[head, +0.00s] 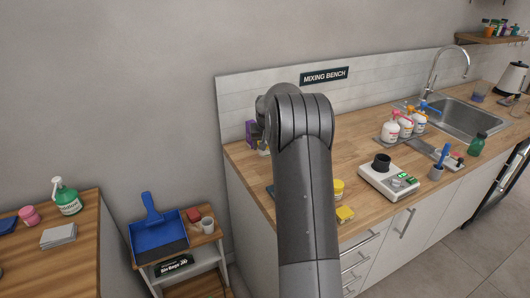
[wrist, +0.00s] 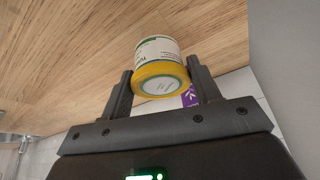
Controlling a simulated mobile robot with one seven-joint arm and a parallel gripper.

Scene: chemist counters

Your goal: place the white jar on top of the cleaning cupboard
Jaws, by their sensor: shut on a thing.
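My gripper (wrist: 158,68) shows in the wrist view, with one finger on each side of a jar (wrist: 156,48). The jar has a white label with green print and a yellow end facing the camera; it is the only jar between the fingers. In the head view my own arm hides the gripper and most or all of what it holds. A low open-shelved unit (head: 206,258), which looks like the cleaning cupboard, stands left of the mixing bench. On its top are a blue dustpan (head: 158,236), a whitish cup (head: 207,224) and a small red item (head: 194,214).
The mixing bench (head: 300,166) carries a yellow-topped jar (head: 338,188), a yellow box (head: 345,213), a scale (head: 388,183) and several bottles. A purple box (head: 250,133) stands at its left end, near my arm. A wooden table (head: 75,235) is at far left.

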